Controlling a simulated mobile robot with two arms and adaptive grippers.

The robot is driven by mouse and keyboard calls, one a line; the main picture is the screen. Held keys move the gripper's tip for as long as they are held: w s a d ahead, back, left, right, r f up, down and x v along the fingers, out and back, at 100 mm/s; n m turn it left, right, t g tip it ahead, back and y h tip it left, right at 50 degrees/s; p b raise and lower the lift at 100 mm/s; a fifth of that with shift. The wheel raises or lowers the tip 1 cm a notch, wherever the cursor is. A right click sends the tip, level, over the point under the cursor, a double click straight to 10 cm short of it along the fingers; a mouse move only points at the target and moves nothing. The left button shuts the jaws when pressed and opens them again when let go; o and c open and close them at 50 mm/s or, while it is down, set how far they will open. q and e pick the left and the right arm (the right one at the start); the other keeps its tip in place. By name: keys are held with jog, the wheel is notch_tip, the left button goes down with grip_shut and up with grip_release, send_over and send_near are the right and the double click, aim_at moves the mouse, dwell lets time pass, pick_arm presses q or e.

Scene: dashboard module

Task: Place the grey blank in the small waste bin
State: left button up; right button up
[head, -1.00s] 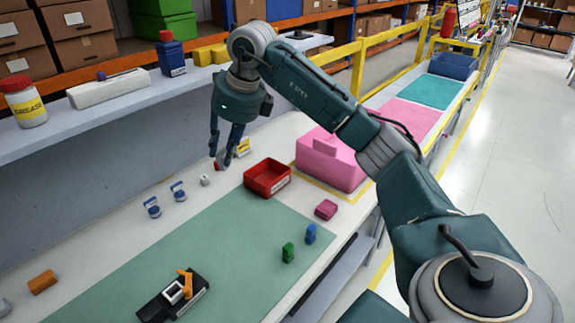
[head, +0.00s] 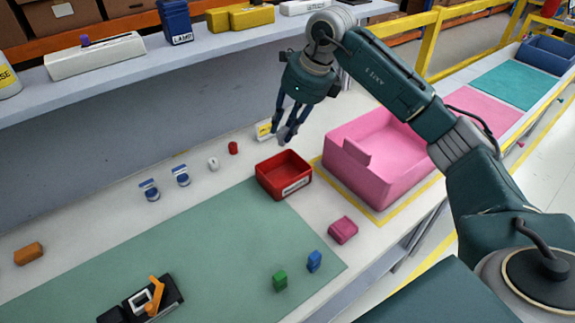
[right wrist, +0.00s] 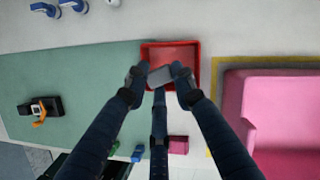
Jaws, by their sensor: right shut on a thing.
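The grey blank (right wrist: 160,76) is a small grey block held between the fingertips of my right gripper (right wrist: 160,80) in the right wrist view. In the head view my right gripper (head: 286,134) hangs fingers-down, raised above the bench behind the red bin; the blank is hard to make out there. The small red open bin (head: 284,190) has a white label whose text I cannot read. It shows past the fingertips in the right wrist view (right wrist: 196,60), and its visible floor looks empty. My left gripper is not in view.
A pink tub (head: 372,180) stands right of the bin. A pink block (head: 343,230), a green piece (head: 280,281) and a blue piece (head: 314,261) lie in front. A red cylinder (head: 233,148) and a yellow-marked card (head: 265,130) are behind. The green mat (head: 190,250) has clear room.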

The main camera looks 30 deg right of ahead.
notch_tip(320, 180, down, 9)
jog(key=shift+p, duration=0.7)
notch_tip(320, 180, down, 4)
jog(key=shift+f+p, duration=0.25)
jog(key=shift+p, duration=0.2)
jog(key=shift+f, duration=0.2)
jog(key=o, duration=0.5)
jog(key=shift+c, duration=0.2)
jog(key=shift+d, duration=0.1)
jog(key=shift+r, duration=0.15)
jog(key=b+v, duration=0.3)
jog(key=v, duration=0.9)
